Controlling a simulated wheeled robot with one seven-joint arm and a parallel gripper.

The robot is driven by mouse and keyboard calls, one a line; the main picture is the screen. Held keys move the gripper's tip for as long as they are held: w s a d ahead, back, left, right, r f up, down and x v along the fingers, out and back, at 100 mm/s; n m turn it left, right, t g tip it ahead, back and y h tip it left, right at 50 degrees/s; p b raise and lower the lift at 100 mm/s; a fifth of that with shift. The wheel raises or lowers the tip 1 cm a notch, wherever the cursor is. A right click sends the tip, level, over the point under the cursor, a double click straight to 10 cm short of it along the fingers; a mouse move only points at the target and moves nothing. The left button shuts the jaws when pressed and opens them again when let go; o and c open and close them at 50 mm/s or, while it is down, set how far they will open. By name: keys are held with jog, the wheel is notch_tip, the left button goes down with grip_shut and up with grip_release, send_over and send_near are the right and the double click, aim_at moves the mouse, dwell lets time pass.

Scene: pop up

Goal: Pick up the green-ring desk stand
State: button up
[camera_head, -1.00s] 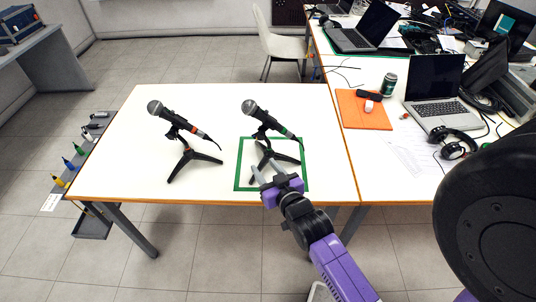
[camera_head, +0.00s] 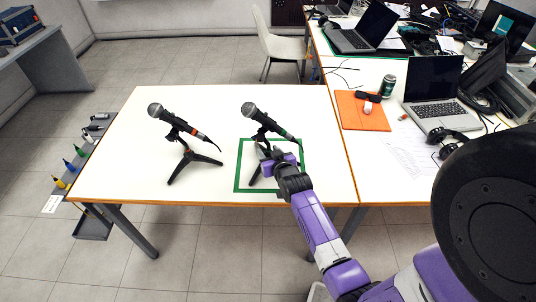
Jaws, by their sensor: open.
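The green-ring desk stand (camera_head: 252,177) is a black tripod holding a microphone (camera_head: 264,119) with a grey head and a green band. It stands inside a green tape square on the white table. My purple gripper (camera_head: 268,153) is at the stand from the front right, its fingers around or right beside the upper legs. The gripper is open; the fingertips are partly hidden, and I cannot tell whether they touch the stand. A similar stand (camera_head: 184,160) with a red-ringed microphone (camera_head: 180,124) stands to the left.
The white table (camera_head: 120,160) is bare around the two stands. On the adjoining table at right are an orange folder (camera_head: 360,112), a can (camera_head: 388,85), a laptop (camera_head: 434,90) and headphones (camera_head: 450,140). A rack of markers (camera_head: 75,162) hangs at the left edge.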

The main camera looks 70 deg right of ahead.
jog(key=shift+w+d+f, duration=0.15)
jog(key=shift+w+d, duration=0.05)
jog(key=shift+d, duration=0.05)
grip_shut()
dwell(1.3)
